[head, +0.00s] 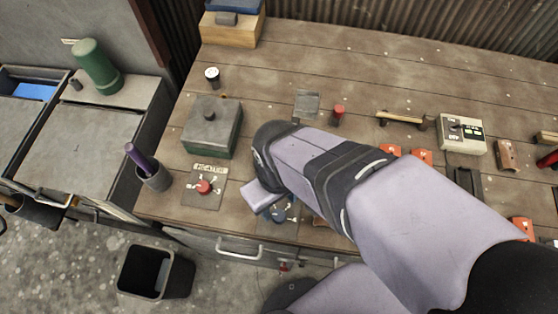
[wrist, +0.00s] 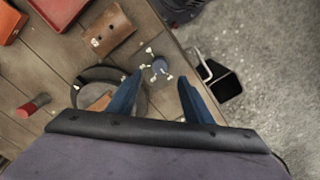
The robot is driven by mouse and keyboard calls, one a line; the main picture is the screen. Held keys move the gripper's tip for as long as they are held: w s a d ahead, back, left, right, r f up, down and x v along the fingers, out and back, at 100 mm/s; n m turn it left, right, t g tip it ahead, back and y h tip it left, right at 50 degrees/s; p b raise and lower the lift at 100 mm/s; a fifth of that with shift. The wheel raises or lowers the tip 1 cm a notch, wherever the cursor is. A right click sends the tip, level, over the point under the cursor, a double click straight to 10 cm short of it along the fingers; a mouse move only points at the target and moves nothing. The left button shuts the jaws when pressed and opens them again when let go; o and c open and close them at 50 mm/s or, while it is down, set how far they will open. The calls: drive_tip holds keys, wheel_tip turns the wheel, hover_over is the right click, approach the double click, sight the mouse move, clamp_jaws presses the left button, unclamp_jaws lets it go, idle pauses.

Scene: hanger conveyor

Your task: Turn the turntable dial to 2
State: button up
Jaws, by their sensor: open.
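The blue dial (head: 278,212) sits on a dark plate at the table's front edge, partly covered by my arm in the head view. In the wrist view the blue dial (wrist: 158,67) shows with several white marks around it. Its label and pointer setting are too small to read. My gripper (wrist: 161,78) is open, its two blue fingers pointing towards the dial, with the dial seen just past the gap between the tips. I cannot tell whether they touch it.
A red dial (head: 204,187) on a plate labelled HEATER lies to the left. A green-grey box (head: 212,127) and a cup with a purple handle (head: 153,177) stand nearby. A round dark-rimmed thing (wrist: 85,76) lies beside my left finger in the wrist view.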

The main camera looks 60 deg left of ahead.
sight(279, 215)
drive_tip(key=shift+f+p, duration=0.85)
drive_tip(key=shift+f, duration=2.85)
drive_tip(key=c, duration=1.1)
